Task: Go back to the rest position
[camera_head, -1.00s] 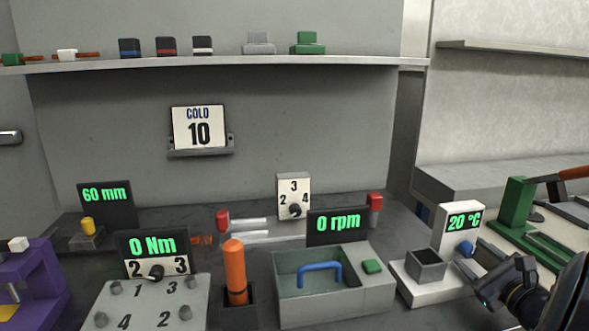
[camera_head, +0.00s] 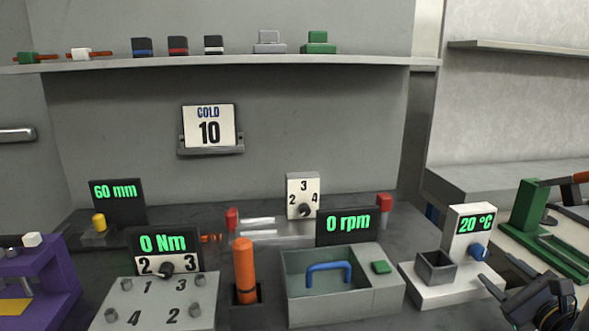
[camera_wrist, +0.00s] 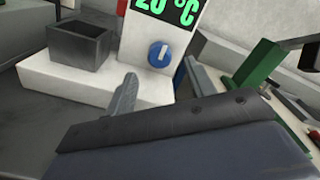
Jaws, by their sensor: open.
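My gripper (camera_head: 503,279) is at the lower right of the head view, in front of the white heater station (camera_head: 432,285). Its fingers are apart and I see nothing between them. In the wrist view one grey finger (camera_wrist: 125,97) points up toward the station's white base (camera_wrist: 70,90). The station has a display reading 20 °C (camera_head: 477,222), a blue knob (camera_head: 478,251) and a dark square cup (camera_head: 436,268). The knob also shows in the wrist view (camera_wrist: 159,53), just beyond the finger and apart from it in the picture.
A green frame (camera_head: 528,220) stands at the right. A grey bin with a blue handle (camera_head: 340,303), an orange cylinder (camera_head: 244,268) and a numbered bolt plate (camera_head: 150,300) stand on the bench. A purple press (camera_head: 55,270) is at the left. A shelf (camera_head: 260,63) runs above.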

